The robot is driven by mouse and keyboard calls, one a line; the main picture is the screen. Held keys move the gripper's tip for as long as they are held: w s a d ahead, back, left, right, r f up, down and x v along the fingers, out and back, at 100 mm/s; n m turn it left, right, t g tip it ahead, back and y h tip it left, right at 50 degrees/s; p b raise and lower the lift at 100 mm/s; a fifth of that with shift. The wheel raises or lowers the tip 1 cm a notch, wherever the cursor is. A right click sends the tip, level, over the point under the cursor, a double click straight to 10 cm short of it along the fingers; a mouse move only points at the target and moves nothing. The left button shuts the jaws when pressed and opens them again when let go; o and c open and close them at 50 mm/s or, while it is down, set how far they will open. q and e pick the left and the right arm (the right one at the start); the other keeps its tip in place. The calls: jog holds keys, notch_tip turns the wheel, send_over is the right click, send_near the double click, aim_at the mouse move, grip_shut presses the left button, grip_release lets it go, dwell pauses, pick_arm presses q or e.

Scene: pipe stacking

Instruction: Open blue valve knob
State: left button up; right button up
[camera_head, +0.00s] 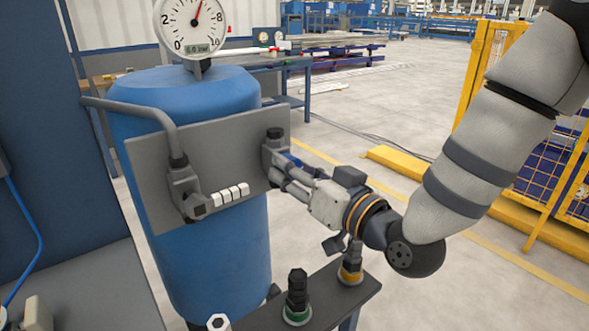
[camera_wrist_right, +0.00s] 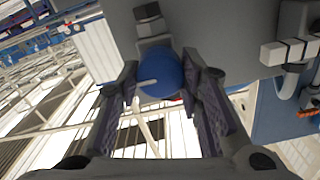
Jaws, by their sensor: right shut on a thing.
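The blue valve knob (camera_wrist_right: 163,76) shows in the right wrist view, round and with a pale line across its face. In the head view only a sliver of blue shows at the fingertips. My right gripper (camera_head: 282,166) reaches in from the right to the valve on the right side of the grey panel (camera_head: 225,152). Its two fingers lie on either side of the knob and are shut on it; they also show in the wrist view (camera_wrist_right: 160,84). My left gripper is not in view.
A blue tank (camera_head: 235,250) stands behind the panel, with a round gauge (camera_head: 192,22) on top. Dark fittings (camera_head: 297,290) stand on a small table (camera_head: 325,292) below my right gripper.

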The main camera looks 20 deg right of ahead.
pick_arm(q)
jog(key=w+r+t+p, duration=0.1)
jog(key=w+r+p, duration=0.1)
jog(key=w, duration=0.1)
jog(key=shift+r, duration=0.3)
pick_arm(e)
jog(key=n, duration=1.7)
jog(key=shift+a+n, duration=0.1)
jog(key=shift+n, duration=0.5)
jog(key=o, duration=1.2)
jog(key=shift+w, duration=0.1)
jog(key=shift+c, duration=0.2)
jog(key=v, duration=0.7)
jog(key=shift+s, duration=0.3)
